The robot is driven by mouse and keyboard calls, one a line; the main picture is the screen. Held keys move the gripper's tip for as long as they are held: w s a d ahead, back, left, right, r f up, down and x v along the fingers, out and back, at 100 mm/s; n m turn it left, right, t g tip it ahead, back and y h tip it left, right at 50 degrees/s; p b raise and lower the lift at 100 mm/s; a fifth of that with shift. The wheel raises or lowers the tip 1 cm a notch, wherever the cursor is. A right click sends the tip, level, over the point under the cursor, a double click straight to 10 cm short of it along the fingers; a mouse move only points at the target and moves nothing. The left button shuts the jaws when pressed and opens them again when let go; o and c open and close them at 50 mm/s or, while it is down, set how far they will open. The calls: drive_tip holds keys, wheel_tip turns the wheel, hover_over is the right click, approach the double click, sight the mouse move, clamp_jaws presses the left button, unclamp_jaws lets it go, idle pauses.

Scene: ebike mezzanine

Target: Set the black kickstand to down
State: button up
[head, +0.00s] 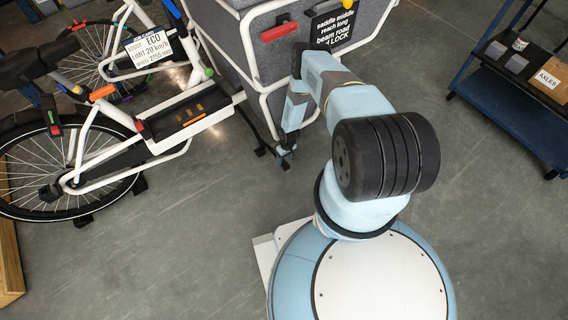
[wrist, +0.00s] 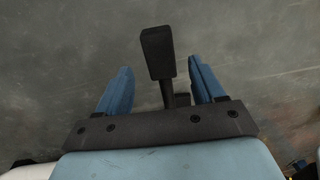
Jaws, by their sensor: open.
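The black kickstand (wrist: 158,52) shows in the wrist view as a dark bar with a wide, block-shaped end. It stands between the two blue fingers of my gripper (wrist: 157,70), with a gap on both sides. The fingers are open, and its lower part is hidden behind the gripper's dark crossbar. In the head view my gripper (head: 286,150) hangs low beside the lower front of the white-framed cargo bike (head: 262,75). Dark parts near the floor there are too small to tell apart, so I cannot tell the kickstand's angle.
The bike's grey cargo box (head: 230,50) has a red handle (head: 279,31) and a black sign (head: 333,22). The bike's wheel and step-through frame (head: 185,115) fill the left. A blue trolley (head: 510,105) with boxes stands at the right. Grey floor (head: 190,240) is clear in front.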

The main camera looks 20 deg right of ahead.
sight(284, 163)
drive_tip(key=shift+s+a+f, duration=0.1)
drive_tip(key=shift+a+f, duration=0.05)
drive_tip(key=shift+f, duration=1.1)
drive_tip(key=shift+a+f, duration=0.1)
drive_tip(key=shift+f, duration=1.1)
